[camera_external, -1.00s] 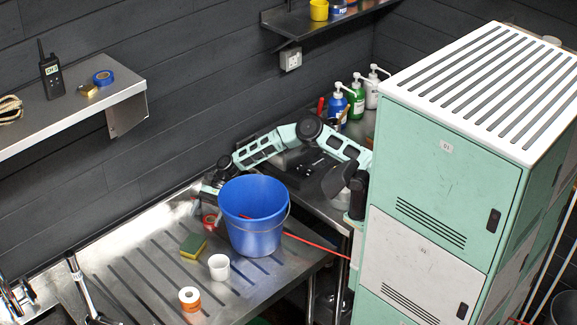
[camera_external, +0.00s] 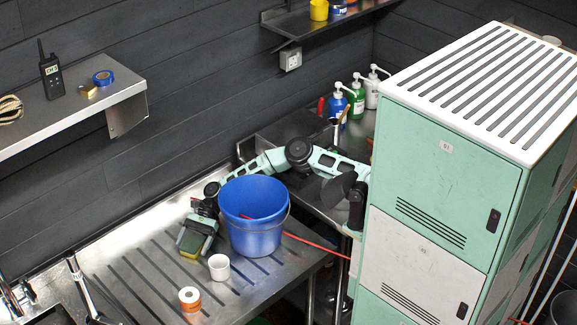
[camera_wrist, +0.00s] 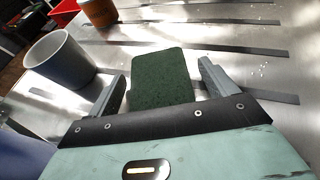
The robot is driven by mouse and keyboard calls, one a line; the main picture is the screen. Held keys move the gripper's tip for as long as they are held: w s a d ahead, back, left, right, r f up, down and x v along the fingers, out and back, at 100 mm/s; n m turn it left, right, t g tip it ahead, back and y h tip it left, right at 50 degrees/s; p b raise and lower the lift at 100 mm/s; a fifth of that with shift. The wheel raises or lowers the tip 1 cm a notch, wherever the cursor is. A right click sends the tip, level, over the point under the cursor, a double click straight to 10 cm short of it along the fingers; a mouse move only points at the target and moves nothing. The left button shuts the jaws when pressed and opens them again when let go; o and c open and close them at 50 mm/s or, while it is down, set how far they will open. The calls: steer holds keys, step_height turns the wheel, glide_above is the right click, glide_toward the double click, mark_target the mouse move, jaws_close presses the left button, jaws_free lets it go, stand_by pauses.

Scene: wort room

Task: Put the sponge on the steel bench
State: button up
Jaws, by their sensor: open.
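The sponge (camera_external: 193,248) lies on the steel bench's (camera_external: 150,255) slotted surface, left of the blue bucket. In the wrist view the sponge (camera_wrist: 162,78) shows its dark green face, between my two fingers. My gripper (camera_external: 194,240) is over the sponge and hides part of it in the external view. In the wrist view my gripper (camera_wrist: 160,82) is open, with a finger on each side of the sponge and gaps between. The fingers do not appear to press on it.
The blue bucket (camera_external: 254,228) stands close right of my gripper, my arm passing behind it. A white cup (camera_external: 219,267) stands just in front of the sponge. The bench's left part is clear.

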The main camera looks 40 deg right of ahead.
mark_target(192, 242)
steer(key=c, duration=1.1)
steer(key=shift+r, duration=0.1)
steer(key=shift+c, duration=0.2)
step_height(192, 242, up, 10)
steer(key=shift+r+b, duration=0.1)
steer(key=shift+b, duration=0.3)
steer(key=s+a+r+m+t+p, duration=0.1)
steer(key=s+a+r+m+t, duration=0.15)
steer(key=s+a, duration=0.8)
steer(key=s+a+r+m+t+p, duration=0.1)
steer(key=s+a+r, duration=0.2)
steer(key=s+a, duration=0.75)
steer(key=s+r+m+t, duration=0.1)
steer(key=s+t, duration=0.1)
steer(key=s, duration=1)
steer(key=s+a+r+m+t, duration=0.1)
steer(key=s+r+m+t, duration=0.1)
steer(key=s, duration=1.1)
steer(key=shift+s+a+y, duration=0.3)
